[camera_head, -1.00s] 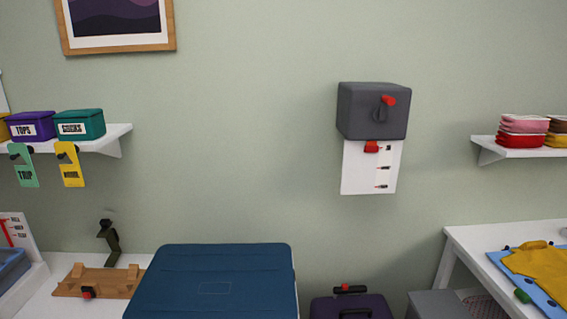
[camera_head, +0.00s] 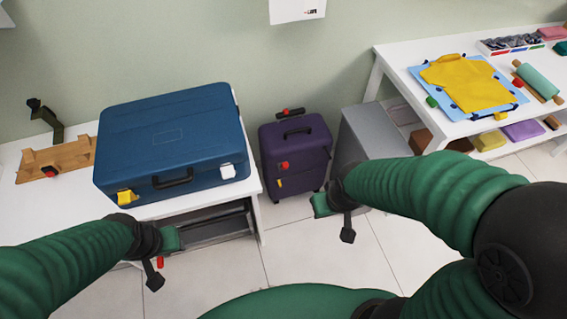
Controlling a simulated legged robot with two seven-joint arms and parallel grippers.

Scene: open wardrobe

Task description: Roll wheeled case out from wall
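The purple wheeled case (camera_head: 306,168) stands upright on the floor against the wall, between the white table with the blue suitcase and a grey box. It has a black top handle, a raised black pull handle with a red part (camera_head: 290,112), and red and yellow latches on its front. My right gripper (camera_head: 335,222) is in front of the case, toward me and slightly right, apart from it, with its fingers spread and empty. My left gripper (camera_head: 163,260) is in front of the left table, fingers spread and empty, well left of the case.
The blue suitcase (camera_head: 165,140) lies on the white left table (camera_head: 75,208). The grey box (camera_head: 372,135) stands close right of the case, beside the right table (camera_head: 395,58) bearing a yellow shirt (camera_head: 466,82). Tiled floor (camera_head: 300,250) in front of the case is free.

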